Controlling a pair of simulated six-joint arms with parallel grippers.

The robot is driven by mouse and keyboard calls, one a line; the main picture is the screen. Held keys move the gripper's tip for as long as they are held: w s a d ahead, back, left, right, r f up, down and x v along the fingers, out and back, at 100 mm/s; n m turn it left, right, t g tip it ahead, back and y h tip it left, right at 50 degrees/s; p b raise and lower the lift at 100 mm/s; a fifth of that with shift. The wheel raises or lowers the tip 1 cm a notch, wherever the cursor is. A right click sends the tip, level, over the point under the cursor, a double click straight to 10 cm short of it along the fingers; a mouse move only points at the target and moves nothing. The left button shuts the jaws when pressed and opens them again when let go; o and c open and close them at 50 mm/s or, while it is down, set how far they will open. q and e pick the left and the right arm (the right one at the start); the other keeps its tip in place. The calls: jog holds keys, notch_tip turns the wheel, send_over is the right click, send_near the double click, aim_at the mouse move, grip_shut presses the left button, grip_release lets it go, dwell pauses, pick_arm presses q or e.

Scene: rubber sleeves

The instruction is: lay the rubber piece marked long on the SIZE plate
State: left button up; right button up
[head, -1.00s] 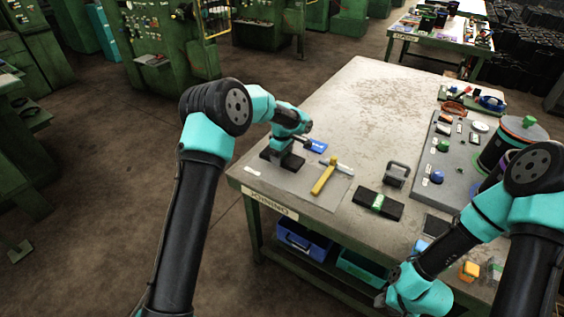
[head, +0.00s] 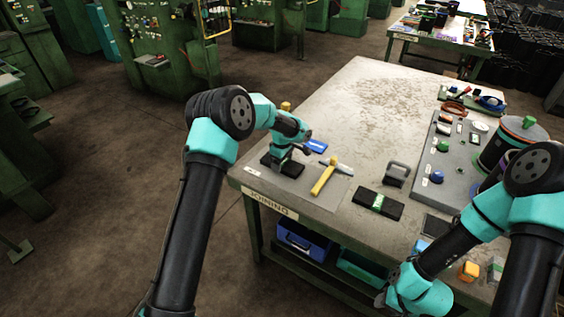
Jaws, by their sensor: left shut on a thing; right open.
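My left gripper (head: 285,156) is low over the near left corner of the table, shut on a dark piece whose outline is mostly hidden by the gripper. A black flat block (head: 290,168) shows directly under the fingers; I cannot tell whether it is the held piece or a separate thing. A grey sheet (head: 315,194) lies under this area. No word "long" or "SIZE" can be read. My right gripper (head: 390,298) is open, low at the table's front edge, with its fingertips hard to make out.
A grey board (head: 455,157) holds small parts. The table's far middle (head: 375,95) is clear.

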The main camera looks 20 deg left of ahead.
pick_arm(q)
jog(key=shift+f, duration=0.1)
jog(key=o, duration=1)
notch_tip(320, 180, up, 12)
jog(key=shift+r, duration=0.15)
dwell(0.3)
